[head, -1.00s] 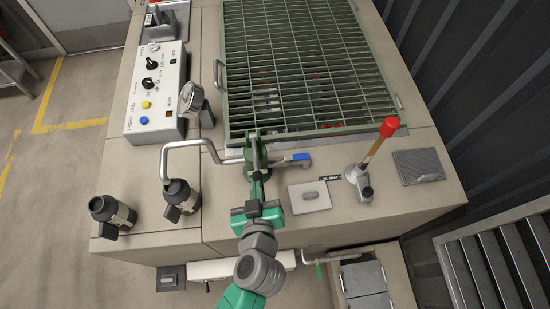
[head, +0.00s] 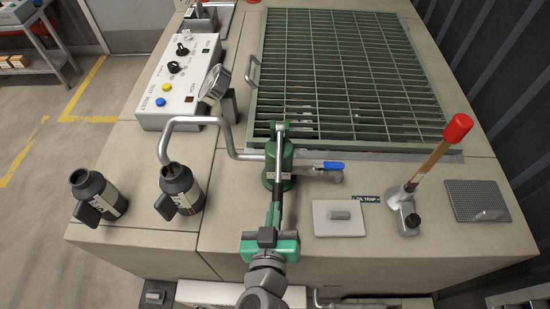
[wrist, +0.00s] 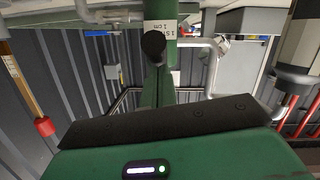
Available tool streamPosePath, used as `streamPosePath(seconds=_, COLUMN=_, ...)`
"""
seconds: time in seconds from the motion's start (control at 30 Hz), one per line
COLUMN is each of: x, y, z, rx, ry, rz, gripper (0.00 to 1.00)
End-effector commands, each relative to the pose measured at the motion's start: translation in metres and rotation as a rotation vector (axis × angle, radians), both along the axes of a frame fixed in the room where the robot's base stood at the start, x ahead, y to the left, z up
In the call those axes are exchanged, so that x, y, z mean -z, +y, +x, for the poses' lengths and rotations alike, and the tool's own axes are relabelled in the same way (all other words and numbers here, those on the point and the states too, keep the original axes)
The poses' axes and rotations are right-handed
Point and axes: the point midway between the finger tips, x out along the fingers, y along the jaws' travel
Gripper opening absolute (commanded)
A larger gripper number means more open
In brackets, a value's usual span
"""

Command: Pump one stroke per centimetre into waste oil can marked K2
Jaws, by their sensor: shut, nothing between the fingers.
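The green hand pump (head: 272,178) stands upright on the bench top, with its grey lever (head: 280,140) on top. Its bent grey pipe (head: 190,121) runs left and turns down to the mouth of the right dark can (head: 183,192). A second dark can (head: 98,196) stands to its left. Both have pale labels too small to read, so I cannot tell which is K2. My gripper (head: 273,214) is shut and empty, just in front of the pump.
A blue-handled valve (head: 333,167) sits right of the pump. A control box (head: 180,80) and gauge (head: 214,84) stand behind the cans. Green grating (head: 345,80) covers the back.

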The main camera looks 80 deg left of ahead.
Motion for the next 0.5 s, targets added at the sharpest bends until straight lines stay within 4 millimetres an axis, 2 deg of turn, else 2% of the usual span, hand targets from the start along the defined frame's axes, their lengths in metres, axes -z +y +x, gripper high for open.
streamPosePath(seconds=0.03, x=0.0168, y=-0.0003, z=-0.0009, rx=-0.002, ry=0.014, rz=-0.022, gripper=0.0)
streamPosePath(seconds=0.5, x=0.0243, y=0.0005, z=-0.0024, rx=-0.005, ry=0.019, rz=-0.03, gripper=0.0)
